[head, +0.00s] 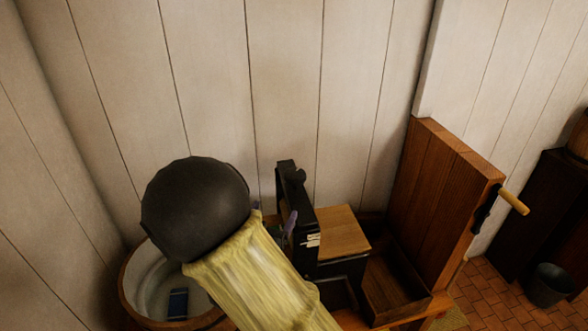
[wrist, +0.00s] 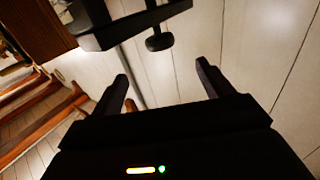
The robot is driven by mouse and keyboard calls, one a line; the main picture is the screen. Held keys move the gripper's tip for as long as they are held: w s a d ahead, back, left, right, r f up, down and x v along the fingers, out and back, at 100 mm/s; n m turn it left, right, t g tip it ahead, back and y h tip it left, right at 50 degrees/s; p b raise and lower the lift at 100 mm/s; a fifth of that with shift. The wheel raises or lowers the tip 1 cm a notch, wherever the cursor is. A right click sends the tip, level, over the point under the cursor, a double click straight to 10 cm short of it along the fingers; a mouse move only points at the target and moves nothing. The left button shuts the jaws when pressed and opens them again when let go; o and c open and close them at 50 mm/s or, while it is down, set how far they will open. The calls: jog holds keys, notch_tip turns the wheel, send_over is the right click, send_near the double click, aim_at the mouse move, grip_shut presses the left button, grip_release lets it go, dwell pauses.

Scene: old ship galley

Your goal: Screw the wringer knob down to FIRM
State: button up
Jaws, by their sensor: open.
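A black upright frame, seemingly the wringer (head: 297,205), stands in the middle of the head view, with a dark knob-like piece at its top and small white marks on its side. In the wrist view a dark bar (wrist: 130,25) crosses the top, and a dark round knob (wrist: 159,42) on a short stem shows beside it. My gripper (wrist: 162,72) is open and empty; its two fingers are apart, and the knob appears beyond the gap, not between the fingers. The gripper is not clearly visible in the head view. No FIRM mark is readable.
A round tub (head: 130,285) with a dark blue item (head: 178,303) stands at left, partly behind my arm. At right are a tall wooden panel (head: 440,195) with a crank handle (head: 514,201) and an open wooden tray (head: 395,285). A plank wall stands close behind.

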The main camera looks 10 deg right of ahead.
aim_at(295, 172)
jog(key=p+x, duration=0.2)
jog(key=x, duration=0.3)
jog(key=p+x, duration=0.1)
jog(key=x, duration=0.5)
jog(key=p+x, duration=0.2)
jog(key=x, duration=0.3)
jog(key=shift+w+d+r+p, duration=0.1)
jog(key=shift+d+r+p, duration=0.1)
jog(key=shift+r+p, duration=0.2)
jog(key=shift+w+d+f, duration=0.1)
jog(key=shift+w+d, duration=0.25)
jog(key=shift+w, duration=0.15)
jog(key=shift+s, duration=0.1)
jog(key=c, duration=1)
